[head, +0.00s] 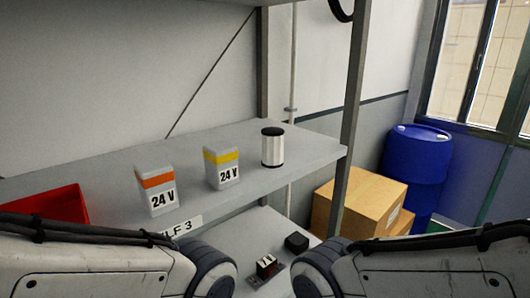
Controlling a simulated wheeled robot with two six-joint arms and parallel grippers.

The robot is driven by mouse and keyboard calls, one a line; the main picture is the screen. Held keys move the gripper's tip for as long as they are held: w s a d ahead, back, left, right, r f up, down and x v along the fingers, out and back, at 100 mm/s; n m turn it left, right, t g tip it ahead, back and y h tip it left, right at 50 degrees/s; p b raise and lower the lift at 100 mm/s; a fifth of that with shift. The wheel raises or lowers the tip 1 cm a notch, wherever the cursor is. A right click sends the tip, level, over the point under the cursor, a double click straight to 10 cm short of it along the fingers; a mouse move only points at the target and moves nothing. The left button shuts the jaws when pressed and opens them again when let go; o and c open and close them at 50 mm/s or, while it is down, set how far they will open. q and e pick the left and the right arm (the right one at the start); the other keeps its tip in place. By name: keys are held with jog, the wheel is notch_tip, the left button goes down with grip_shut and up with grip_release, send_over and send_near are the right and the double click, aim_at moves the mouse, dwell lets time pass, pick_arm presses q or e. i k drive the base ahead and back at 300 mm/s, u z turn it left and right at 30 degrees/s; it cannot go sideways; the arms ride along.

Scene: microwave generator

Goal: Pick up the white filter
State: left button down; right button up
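The white filter (272,150) is a white cylinder with a black top and a thin dark base. It stands upright near the right end of the shelf board (310,148). Both my arms reach in from the bottom corners, lower in the picture than the filter. Neither gripper shows in the head view, so I cannot see their fingers. Nothing touches the filter.
A yellow-banded 24 V block (222,169) and an orange-banded one (156,191) stand left of the filter. A red bin (58,203) is far left. A metal post (350,110) rises at the shelf's right. Cardboard boxes (360,198) and a blue barrel (418,165) stand beyond.

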aim_at(273, 137)
jog(key=k, duration=0.4)
jog(key=z, duration=0.7)
jog(key=i, duration=0.75)
jog(key=u, duration=0.35)
